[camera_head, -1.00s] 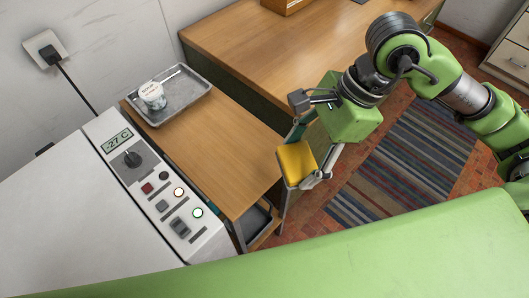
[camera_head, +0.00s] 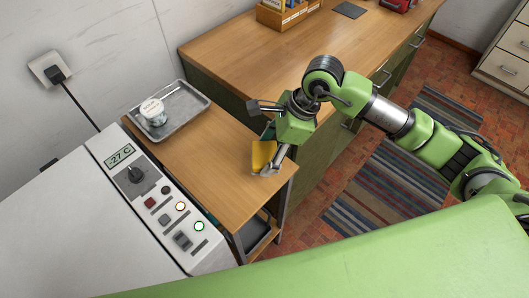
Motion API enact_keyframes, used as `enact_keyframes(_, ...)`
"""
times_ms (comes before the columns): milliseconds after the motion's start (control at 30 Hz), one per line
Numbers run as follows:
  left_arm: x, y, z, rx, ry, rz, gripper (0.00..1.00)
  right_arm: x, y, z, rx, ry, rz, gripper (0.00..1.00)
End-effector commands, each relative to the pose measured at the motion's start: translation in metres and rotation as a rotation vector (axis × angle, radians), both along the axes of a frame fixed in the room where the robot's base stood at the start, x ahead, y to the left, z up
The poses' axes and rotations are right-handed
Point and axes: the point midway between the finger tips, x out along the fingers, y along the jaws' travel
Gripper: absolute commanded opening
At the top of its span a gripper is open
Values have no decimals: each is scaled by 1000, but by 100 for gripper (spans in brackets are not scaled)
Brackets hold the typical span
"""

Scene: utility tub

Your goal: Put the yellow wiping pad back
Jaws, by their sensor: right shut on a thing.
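The yellow wiping pad (camera_head: 262,155) is held by my right gripper (camera_head: 268,163), over the right part of the small wooden side table (camera_head: 190,160). The gripper is shut on the pad, and its fingers partly hide it. I cannot tell whether the pad touches the tabletop. My left gripper is not in view.
A grey metal tray (camera_head: 202,103) with a white-lidded jar (camera_head: 153,111) stands at the table's far left. A white freezer unit (camera_head: 80,215) with a -27 C display is at left. A large wooden desk (camera_head: 300,55) with drawers stands behind. The middle of the side table is clear.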

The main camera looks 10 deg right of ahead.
Motion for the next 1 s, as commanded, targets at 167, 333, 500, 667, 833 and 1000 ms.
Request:
enact_keyframes(167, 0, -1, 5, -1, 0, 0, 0, 11, 3, -13, 1, 1, -1, 44)
enact_keyframes(333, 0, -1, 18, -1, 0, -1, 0, 15, 4, -29, 0, 7, 0, 44)
enact_keyframes(500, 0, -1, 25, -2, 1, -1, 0, 16, 4, -49, 1, 3, -1, 44)
enact_keyframes(667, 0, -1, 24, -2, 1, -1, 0, 17, 4, -52, 0, 0, 1, 44)
enact_keyframes(833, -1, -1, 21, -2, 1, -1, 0, 17, 4, -54, 0, 0, 0, 44)
enact_keyframes(1000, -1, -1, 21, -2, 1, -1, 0, 17, 4, -54, 0, 1, 0, 78)
